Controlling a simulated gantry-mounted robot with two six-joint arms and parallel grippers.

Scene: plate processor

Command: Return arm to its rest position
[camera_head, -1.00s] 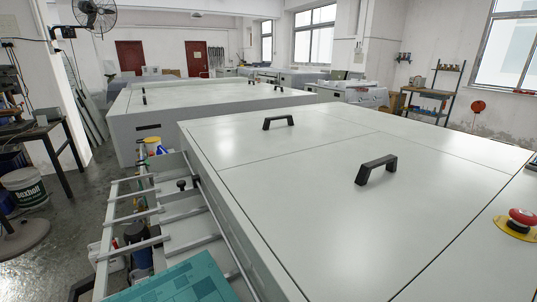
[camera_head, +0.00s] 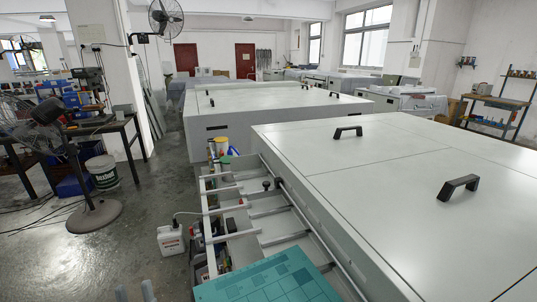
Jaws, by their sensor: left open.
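My left gripper (camera_head: 135,292) shows at the bottom edge, left of centre. Only its two grey fingertips are in view, apart with a gap between them and nothing held. The rest of my left arm is out of the picture. The fingertips are to the left of the teal plate (camera_head: 270,282), which lies flat at the front end of the grey rail frame (camera_head: 262,215) beside the plate processor (camera_head: 360,185). My right gripper is not in view.
A white jug (camera_head: 171,239) stands on the floor by the frame. A black pedestal fan (camera_head: 95,214) and white bucket (camera_head: 103,172) stand at left near a workbench (camera_head: 100,128). Open floor (camera_head: 110,255) lies between them and the frame. Black handles (camera_head: 459,187) rise from the processor's lid.

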